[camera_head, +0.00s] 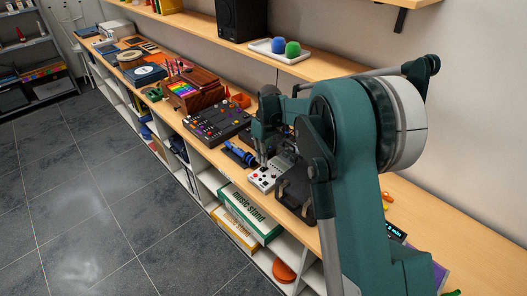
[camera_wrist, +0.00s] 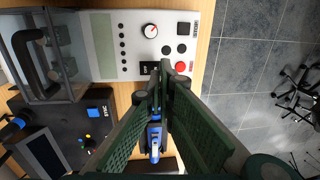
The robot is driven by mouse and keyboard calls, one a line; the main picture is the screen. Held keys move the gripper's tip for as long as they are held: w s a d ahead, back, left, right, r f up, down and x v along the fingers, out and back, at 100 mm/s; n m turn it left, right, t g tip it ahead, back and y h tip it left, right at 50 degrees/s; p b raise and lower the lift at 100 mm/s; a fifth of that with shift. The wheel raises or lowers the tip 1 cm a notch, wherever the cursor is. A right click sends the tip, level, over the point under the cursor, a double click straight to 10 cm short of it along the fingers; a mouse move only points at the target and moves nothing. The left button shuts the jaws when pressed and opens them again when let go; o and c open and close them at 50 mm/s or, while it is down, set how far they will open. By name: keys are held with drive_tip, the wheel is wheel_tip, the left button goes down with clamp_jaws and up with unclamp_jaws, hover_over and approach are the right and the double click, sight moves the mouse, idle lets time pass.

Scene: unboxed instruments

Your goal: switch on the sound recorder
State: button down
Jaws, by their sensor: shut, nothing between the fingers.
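The light-grey panel device, apparently the sound recorder (camera_head: 264,178), lies near the shelf's front edge. In the wrist view this panel (camera_wrist: 131,55) carries a display strip, a dial with a red mark (camera_wrist: 150,31), a red round button (camera_wrist: 180,66), dark square buttons and a dark switch (camera_wrist: 148,69). My gripper (camera_head: 263,160) is at the panel's far edge. In the wrist view my gripper (camera_wrist: 161,72) has its fingertips together and empty, next to the dark switch and left of the red button. Whether the tips touch the panel cannot be told. The fingers hide part of its lower edge.
A blue cylindrical item (camera_head: 239,154) lies just beyond the panel; it also shows under the fingers (camera_wrist: 155,135). A black mixer-like unit (camera_head: 217,120) stands beyond it. A dark framed object (camera_wrist: 38,55) adjoins the panel at left. Open floor (camera_wrist: 245,60) lies past the front edge.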

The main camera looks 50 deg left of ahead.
sight(262, 169)
drive_tip(key=shift+s+f, duration=0.2)
drive_tip(key=shift+f, duration=1.4)
drive_tip(key=shift+s+f+t+b, duration=0.2)
drive_tip(key=shift+f+t+b, duration=0.3)
drive_tip(key=shift+b, duration=0.1)
drive_tip(key=shift+r, duration=0.15)
drive_tip(key=shift+w, duration=0.3)
drive_tip(key=shift+w+r, duration=0.2)
drive_tip(key=shift+w, duration=0.25)
drive_tip(key=shift+r, duration=0.15)
